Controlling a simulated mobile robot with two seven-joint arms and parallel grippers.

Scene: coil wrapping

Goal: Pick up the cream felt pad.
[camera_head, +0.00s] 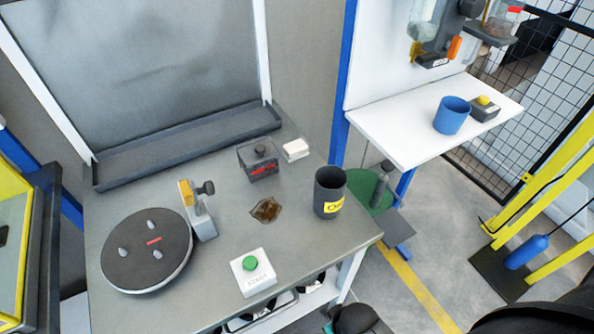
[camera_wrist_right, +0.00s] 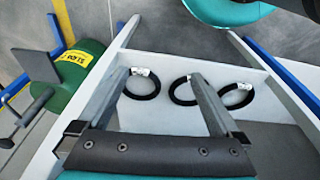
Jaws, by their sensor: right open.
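The cream felt pad (camera_head: 296,149) appears to be the small pale block lying at the back right of the grey bench (camera_head: 215,255). It is beside a dark grey box with a red mark (camera_head: 258,160). My right gripper (camera_wrist_right: 158,76) shows in the right wrist view with its two fingers apart and nothing between them. It is over a white shelf with black rings (camera_wrist_right: 184,90), and the pad is not in that view. My left gripper is not in view.
A round turntable (camera_head: 146,268) and a green-button box (camera_head: 252,282) are nearer. A green cylinder (camera_wrist_right: 80,72) stands beside the shelf.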

